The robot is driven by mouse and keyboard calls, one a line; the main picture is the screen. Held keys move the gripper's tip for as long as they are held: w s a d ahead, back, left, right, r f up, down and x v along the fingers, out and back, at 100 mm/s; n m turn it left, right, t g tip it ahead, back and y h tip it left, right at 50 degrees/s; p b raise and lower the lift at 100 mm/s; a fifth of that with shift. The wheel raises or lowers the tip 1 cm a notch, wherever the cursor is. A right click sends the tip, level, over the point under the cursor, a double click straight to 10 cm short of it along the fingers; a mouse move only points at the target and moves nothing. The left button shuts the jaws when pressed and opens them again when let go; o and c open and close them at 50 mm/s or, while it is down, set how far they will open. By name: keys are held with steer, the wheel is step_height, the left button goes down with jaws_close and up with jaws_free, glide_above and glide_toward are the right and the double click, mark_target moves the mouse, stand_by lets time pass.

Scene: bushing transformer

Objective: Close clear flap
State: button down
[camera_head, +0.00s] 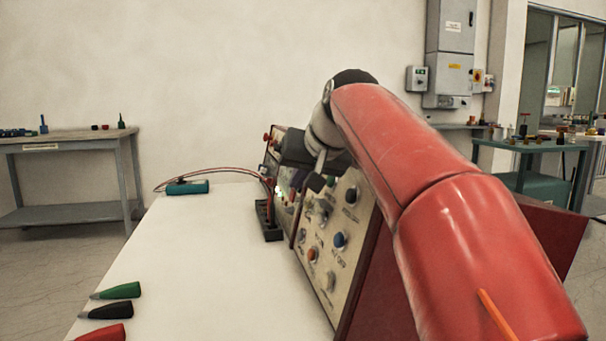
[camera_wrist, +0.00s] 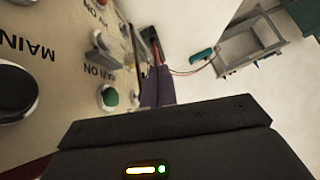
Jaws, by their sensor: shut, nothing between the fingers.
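My gripper (camera_head: 316,182) is at the sloping control panel (camera_head: 318,262), close to its upper knobs and switches, and my red arm covers the panel's right side. Its dark body fills the bottom of the wrist view (camera_wrist: 165,130). The fingers are small and partly hidden; they look shut and empty. I cannot make out the clear flap for certain in either view. A grey switch-like part (camera_wrist: 104,46) stands out from the panel face in the wrist view, near a green knob (camera_wrist: 109,97) and a large dark knob (camera_wrist: 14,88).
The panel stands on a white table (camera_head: 200,265). A black holder (camera_head: 268,224) stands beside the panel, and a teal device (camera_head: 187,188) with cables lies behind. Green, black and red probes (camera_head: 112,310) lie at the front left. The table's middle is clear.

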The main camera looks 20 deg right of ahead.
step_height(320, 180, down, 11)
steer(key=a+n+t+h+b, duration=0.1)
steer(key=n+t+h+b, duration=0.1)
steer(key=n+h+b, duration=0.5)
steer(key=h+b, duration=0.3)
steer(key=h, duration=0.2)
steer(key=shift+a+r+n+h, duration=0.15)
steer(key=shift+a+n+h, duration=0.15)
steer(key=shift+a, duration=0.05)
steer(key=shift+d+b, duration=0.1)
steer(key=shift+b, duration=0.25)
